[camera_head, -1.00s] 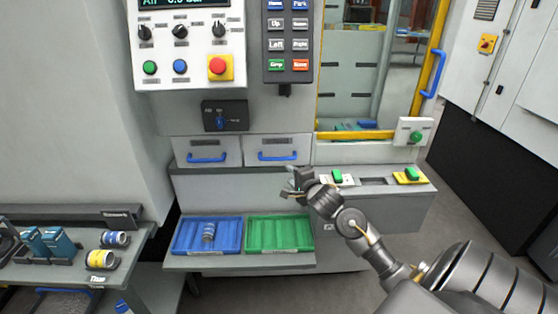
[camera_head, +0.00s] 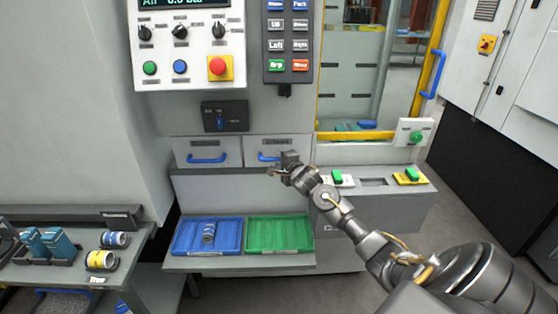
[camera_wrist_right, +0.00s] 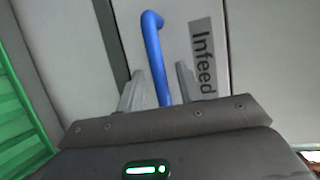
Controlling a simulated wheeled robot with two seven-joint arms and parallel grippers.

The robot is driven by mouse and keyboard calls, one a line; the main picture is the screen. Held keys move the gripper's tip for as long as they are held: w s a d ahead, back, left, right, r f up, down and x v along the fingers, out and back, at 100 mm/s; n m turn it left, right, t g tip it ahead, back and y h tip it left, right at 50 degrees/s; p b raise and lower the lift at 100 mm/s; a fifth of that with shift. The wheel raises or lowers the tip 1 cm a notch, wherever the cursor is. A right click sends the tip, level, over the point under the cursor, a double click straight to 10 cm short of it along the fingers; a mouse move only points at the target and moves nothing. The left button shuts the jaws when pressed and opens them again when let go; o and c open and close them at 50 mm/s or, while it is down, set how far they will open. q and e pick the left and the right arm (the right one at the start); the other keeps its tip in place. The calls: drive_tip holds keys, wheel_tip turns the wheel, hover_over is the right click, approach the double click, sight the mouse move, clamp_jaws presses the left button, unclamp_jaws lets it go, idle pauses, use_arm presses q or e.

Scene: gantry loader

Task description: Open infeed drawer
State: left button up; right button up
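The infeed drawer (camera_head: 290,143) is the right one of two grey drawers under the control panel, and it is shut. Its blue handle (camera_head: 264,156) is partly hidden by my right gripper (camera_head: 277,165), which is at the drawer front. In the right wrist view the "Infeed" label (camera_wrist_right: 203,58) and the blue handle (camera_wrist_right: 153,45) show. The handle's bar runs down between the two fingers of my right gripper (camera_wrist_right: 160,88). The fingers are apart, with gaps beside the handle. My left gripper is not in view.
A second shut drawer (camera_head: 207,148) is to the left. Below are a blue tray (camera_head: 183,250) with a can in it and a green tray (camera_head: 280,249). A ledge with green buttons (camera_head: 337,176) is at the right, below the yellow-framed door (camera_head: 355,135).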

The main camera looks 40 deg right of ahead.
drive_tip(key=shift+w+d, duration=0.1)
drive_tip(key=shift+w, duration=0.15)
clamp_jaws()
